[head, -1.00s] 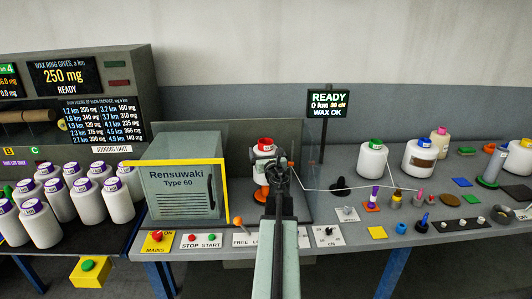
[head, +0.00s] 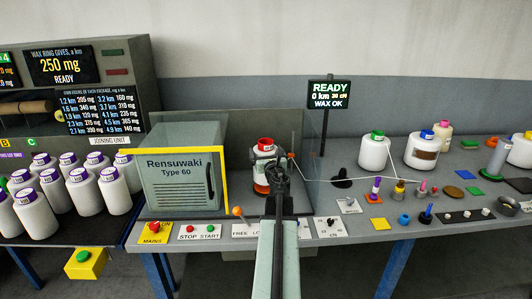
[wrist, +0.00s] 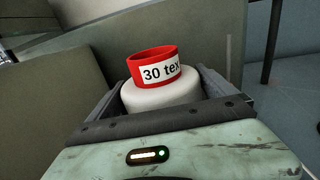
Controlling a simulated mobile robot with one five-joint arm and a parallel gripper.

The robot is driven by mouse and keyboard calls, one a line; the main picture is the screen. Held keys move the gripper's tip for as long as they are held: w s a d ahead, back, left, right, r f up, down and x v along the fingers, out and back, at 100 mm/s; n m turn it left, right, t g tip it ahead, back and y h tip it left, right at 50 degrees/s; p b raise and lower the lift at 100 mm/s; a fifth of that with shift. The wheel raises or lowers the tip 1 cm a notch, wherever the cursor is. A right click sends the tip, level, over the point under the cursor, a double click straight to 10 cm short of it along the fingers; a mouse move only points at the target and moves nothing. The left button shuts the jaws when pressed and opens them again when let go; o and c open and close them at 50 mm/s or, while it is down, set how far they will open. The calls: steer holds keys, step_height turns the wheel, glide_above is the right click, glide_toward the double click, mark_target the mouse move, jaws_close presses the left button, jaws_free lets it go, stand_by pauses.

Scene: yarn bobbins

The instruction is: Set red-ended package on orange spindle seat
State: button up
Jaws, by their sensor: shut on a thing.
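The red-ended package (head: 265,145) is a white bobbin with a red top ring, upright in the bay right of the Rensuwaki machine. In the wrist view the package (wrist: 160,88) sits between my jaws, its ring reading "30 tex". My gripper (head: 272,164) is shut on it. The orange spindle seat (head: 261,189) shows just below the package in the head view, partly hidden by my gripper and arm. I cannot tell whether the package touches the seat.
The grey-green Rensuwaki box (head: 180,180) with a yellow edge stands close on the left. Several purple-topped bobbins stand farther left. A green-topped package (head: 373,152) and a blue-topped package (head: 421,150) stand right, with small coloured parts in front. A thread runs right from the bay.

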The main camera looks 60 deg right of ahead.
steer(key=shift+f+b, duration=1.2)
steer(key=shift+f, duration=0.6)
steer(key=o, duration=1.7)
